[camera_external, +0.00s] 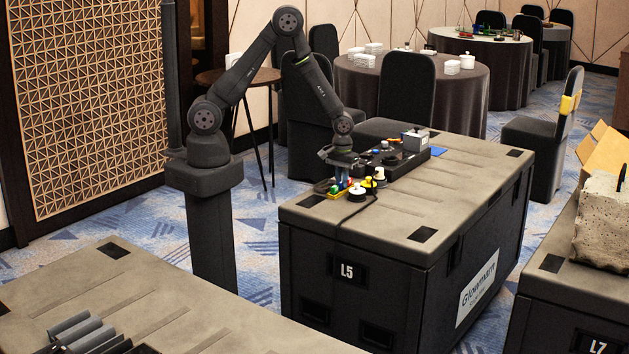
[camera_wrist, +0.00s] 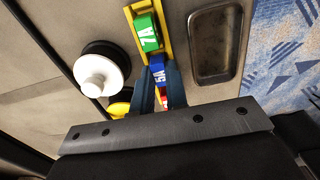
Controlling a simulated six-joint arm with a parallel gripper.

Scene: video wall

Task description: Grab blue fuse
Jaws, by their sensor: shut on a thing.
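The blue fuse (camera_wrist: 158,74), with white lettering, sits in line with the other fuses in a yellow holder (camera_wrist: 129,17). My gripper (camera_wrist: 161,78) reaches down over it, its two fingers on either side, shut on the blue fuse. In the external view my gripper (camera_external: 342,178) is at the near left end of the black case top. A green fuse (camera_wrist: 146,32) marked 7A is just beyond the blue one. A red fuse (camera_wrist: 165,102) shows partly between the fingers. The lower part of the blue fuse is hidden, so I cannot tell whether it is lifted.
A white round knob on a black base (camera_wrist: 96,85) stands left of the holder, with a yellow knob (camera_wrist: 119,109) near my fingers. A recessed handle (camera_wrist: 215,45) is to the right. A black panel (camera_external: 405,160) with a grey box (camera_external: 416,140) lies farther back. The case's right side is clear.

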